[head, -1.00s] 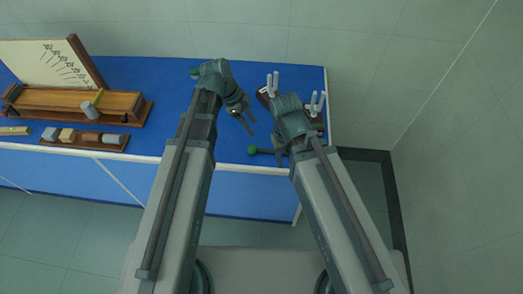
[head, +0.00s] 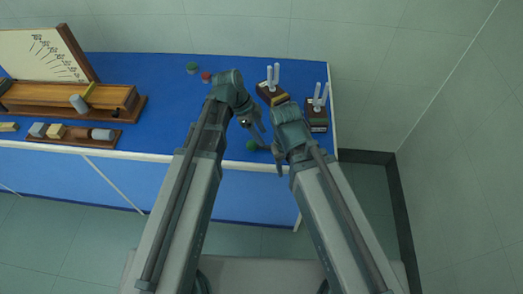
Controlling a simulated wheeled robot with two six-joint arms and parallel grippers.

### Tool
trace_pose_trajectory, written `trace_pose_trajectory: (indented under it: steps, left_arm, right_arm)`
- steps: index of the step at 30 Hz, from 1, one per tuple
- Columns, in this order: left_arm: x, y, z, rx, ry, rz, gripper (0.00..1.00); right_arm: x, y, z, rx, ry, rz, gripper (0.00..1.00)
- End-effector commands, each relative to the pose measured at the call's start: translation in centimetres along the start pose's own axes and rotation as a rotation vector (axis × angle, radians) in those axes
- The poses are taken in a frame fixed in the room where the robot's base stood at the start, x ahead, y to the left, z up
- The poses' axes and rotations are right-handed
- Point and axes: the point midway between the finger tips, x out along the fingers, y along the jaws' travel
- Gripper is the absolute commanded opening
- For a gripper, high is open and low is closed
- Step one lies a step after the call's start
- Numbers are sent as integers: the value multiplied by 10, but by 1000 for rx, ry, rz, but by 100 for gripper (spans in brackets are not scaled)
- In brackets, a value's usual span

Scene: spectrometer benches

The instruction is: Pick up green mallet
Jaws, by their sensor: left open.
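The green mallet lies on the blue bench top near its front edge; its round green head (head: 252,145) shows in the head view. Its handle is mostly hidden behind my grippers. My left gripper (head: 261,134) is open and empty, just above and beside the mallet head in the picture. I cannot tell whether it touches the mallet. My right gripper (head: 279,165) points down at the front edge, right of the mallet head; its fingers are too small and dark to read.
Two pronged forks on wooden boxes, one at the back (head: 271,92) and one at the right (head: 317,115), stand close to my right arm. A green piece (head: 193,68) and a red piece (head: 206,77) lie at the back. A wooden scale apparatus (head: 112,99) and a block rack (head: 75,141) fill the left.

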Motion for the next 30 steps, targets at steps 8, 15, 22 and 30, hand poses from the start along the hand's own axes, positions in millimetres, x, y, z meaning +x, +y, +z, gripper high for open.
trace_pose_trajectory:
  steps: [8,15,22,30]
  left_arm:
    - [12,2,3,0,0,0,54]
    - [42,6,10,1,0,1,54]
    - [52,6,8,0,0,0,54]
    - [51,6,7,0,0,0,34]
  right_arm:
    - [12,-1,-1,0,0,0,50]
    - [42,-4,-2,0,0,0,50]
    - [51,-5,-3,0,0,0,50]
    - [49,-5,-3,0,0,0,50]
